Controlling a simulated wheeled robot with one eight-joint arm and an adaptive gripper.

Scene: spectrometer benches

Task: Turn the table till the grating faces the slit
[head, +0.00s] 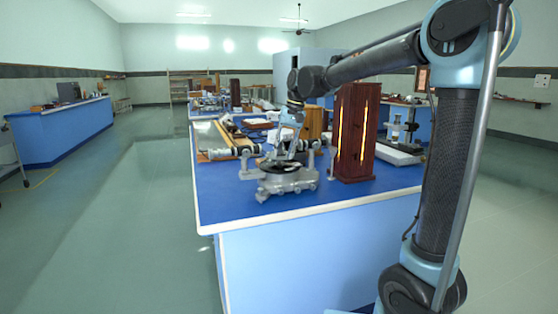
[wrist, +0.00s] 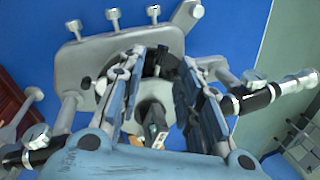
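In the wrist view, the fingers of my gripper (wrist: 158,85) are apart, one on each side of the small central table, whose round plate is mostly hidden. A small dark upright piece (wrist: 154,126), seemingly the grating in its holder, shows between the fingers. Black tubes with silver ends reach out on both sides, one at right (wrist: 258,100) and one at left (wrist: 42,152). I cannot tell which carries the slit.
A tall wooden lamp housing (head: 357,135) with glowing slots stands close right of the spectrometer. Wooden trays and papers lie behind it on the blue bench (head: 310,196). A clamp stand (head: 402,140) is at the back right.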

